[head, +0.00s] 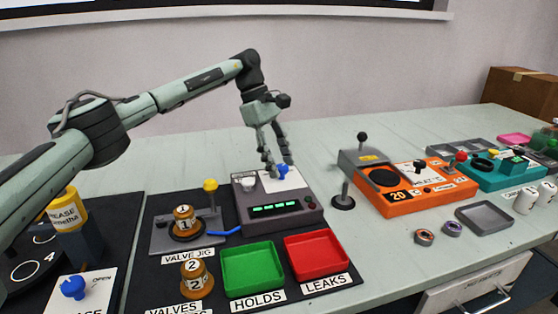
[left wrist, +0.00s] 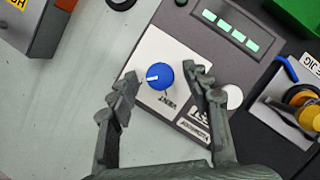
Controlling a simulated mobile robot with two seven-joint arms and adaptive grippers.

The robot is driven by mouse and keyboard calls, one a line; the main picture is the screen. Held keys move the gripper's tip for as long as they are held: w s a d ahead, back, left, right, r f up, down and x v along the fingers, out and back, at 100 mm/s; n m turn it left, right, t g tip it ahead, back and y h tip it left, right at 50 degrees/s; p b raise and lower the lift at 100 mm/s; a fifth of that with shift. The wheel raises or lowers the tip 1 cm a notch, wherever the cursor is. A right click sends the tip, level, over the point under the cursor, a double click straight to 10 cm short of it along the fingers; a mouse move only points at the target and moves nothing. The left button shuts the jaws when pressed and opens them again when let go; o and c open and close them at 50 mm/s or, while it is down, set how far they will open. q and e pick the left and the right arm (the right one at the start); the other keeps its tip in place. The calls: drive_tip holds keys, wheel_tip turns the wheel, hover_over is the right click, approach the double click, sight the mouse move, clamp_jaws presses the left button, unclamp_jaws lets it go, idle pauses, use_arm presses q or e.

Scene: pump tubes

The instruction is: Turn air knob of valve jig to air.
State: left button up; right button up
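The air knob (head: 283,172) is blue and sits on a white plate on top of a dark grey box (head: 285,203) with a lit green display. A blue hose joins this box to the valve jig (head: 160,240), which holds valve 1 (head: 184,220). My left gripper (head: 277,163) points down at the knob. In the left wrist view my left gripper (left wrist: 166,84) is open, with one finger on each side of the knob (left wrist: 160,75); contact cannot be told. The knob's white mark points left in that view, and a VENT label is below it. My right gripper is not in view.
A green tray (head: 252,290) labelled HOLDS and a red tray (head: 345,263) labelled LEAKS lie in front of the box. Valve 2 (head: 196,278) stands beside the green tray. An orange machine (head: 405,205) stands to the right. Bare table lies behind the box.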

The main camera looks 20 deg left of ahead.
use_arm(q)
drive_tip(key=v, duration=1.2)
drive_tip(key=shift+f, duration=0.1)
